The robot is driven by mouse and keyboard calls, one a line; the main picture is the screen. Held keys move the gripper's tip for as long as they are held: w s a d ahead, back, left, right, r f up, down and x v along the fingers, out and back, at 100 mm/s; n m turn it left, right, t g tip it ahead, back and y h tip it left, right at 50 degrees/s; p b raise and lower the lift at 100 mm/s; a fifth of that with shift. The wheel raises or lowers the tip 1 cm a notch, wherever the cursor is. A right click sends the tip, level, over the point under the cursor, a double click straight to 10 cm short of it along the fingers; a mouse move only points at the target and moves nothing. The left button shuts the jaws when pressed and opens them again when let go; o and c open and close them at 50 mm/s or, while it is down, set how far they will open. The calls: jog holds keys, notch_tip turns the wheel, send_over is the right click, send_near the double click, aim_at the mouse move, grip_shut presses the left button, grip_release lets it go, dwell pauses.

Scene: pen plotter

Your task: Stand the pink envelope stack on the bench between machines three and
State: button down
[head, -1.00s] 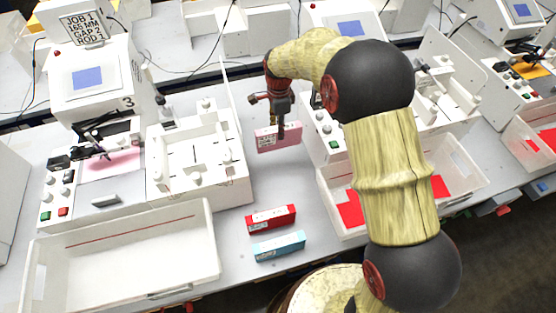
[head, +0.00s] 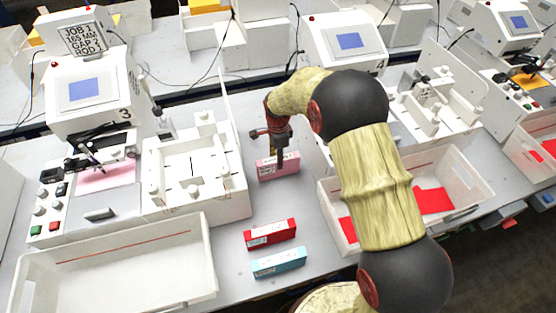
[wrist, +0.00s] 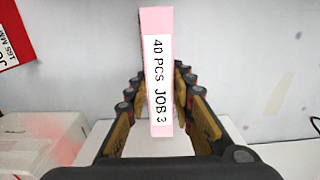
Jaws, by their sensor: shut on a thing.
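The pink envelope stack (head: 278,168) is a narrow pink block with a white label. In the wrist view the stack (wrist: 157,60) shows the label "40 PCS JOB 3". My gripper (head: 279,158) is shut on it from above, with a finger on each side. In the head view the stack is upright at the bench (head: 310,205), between machine three (head: 88,95) on the left and machine four (head: 345,45) on the right. I cannot tell whether its underside touches the bench. Part of it is hidden behind my gripper.
A red stack (head: 270,234) and a blue stack (head: 278,263) stand nearer the front edge. A white feeder unit (head: 205,205) is left of the pink stack. Empty white tray (head: 120,290) is at front left; a tray with red envelopes (head: 465,190) is at right.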

jog(key=shift+f, duration=0.15)
jog(key=c, duration=1.5)
grip_release()
jog(key=shift+c, duration=0.2)
